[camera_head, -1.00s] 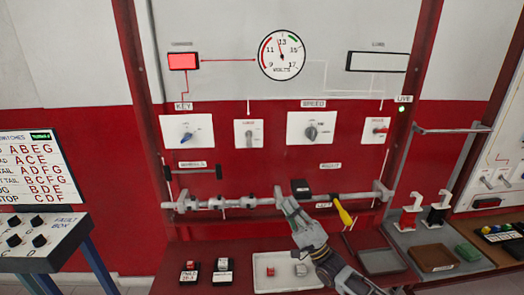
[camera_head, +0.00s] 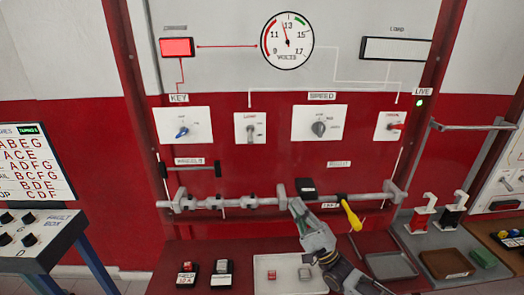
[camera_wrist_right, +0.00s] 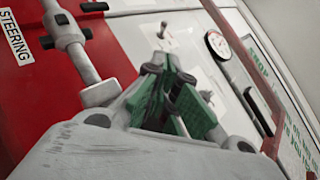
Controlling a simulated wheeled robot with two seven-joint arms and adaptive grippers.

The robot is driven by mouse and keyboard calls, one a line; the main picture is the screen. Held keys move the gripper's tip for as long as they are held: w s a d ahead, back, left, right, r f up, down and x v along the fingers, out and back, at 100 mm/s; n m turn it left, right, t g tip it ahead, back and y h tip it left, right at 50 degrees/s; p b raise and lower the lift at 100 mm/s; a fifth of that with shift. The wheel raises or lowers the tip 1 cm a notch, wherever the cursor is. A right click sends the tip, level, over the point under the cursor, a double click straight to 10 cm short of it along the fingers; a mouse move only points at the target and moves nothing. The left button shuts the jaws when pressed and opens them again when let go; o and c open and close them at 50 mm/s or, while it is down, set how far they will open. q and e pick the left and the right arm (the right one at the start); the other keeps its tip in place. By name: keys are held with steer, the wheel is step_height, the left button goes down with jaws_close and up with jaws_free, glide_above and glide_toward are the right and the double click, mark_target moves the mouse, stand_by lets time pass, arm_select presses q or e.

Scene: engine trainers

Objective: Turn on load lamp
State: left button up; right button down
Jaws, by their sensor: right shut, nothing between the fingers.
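The load lamp (camera_head: 397,49) is a pale, unlit rectangle at the upper right of the panel, under a LOAD label. A small toggle switch (camera_head: 250,128) on a white plate sits at mid panel; the label above it seems to read LOAD. My right gripper (camera_head: 297,207) is in front of the lower panel, by the grey bar, below and right of that toggle and apart from it. In the right wrist view its green-padded fingers (camera_wrist_right: 165,85) are shut and empty, with a toggle beyond their tips. My left gripper is out of view.
A KEY knob (camera_head: 182,131), SPEED knob (camera_head: 319,128) and red-tipped switch (camera_head: 395,126) flank the toggle. The red lamp (camera_head: 176,47) is lit and the voltmeter (camera_head: 287,42) reads near 13. The grey bar (camera_head: 235,203) and yellow handle (camera_head: 352,216) project near my gripper.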

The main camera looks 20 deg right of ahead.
mark_target(250, 136)
steer(key=shift+w+r, duration=0.1)
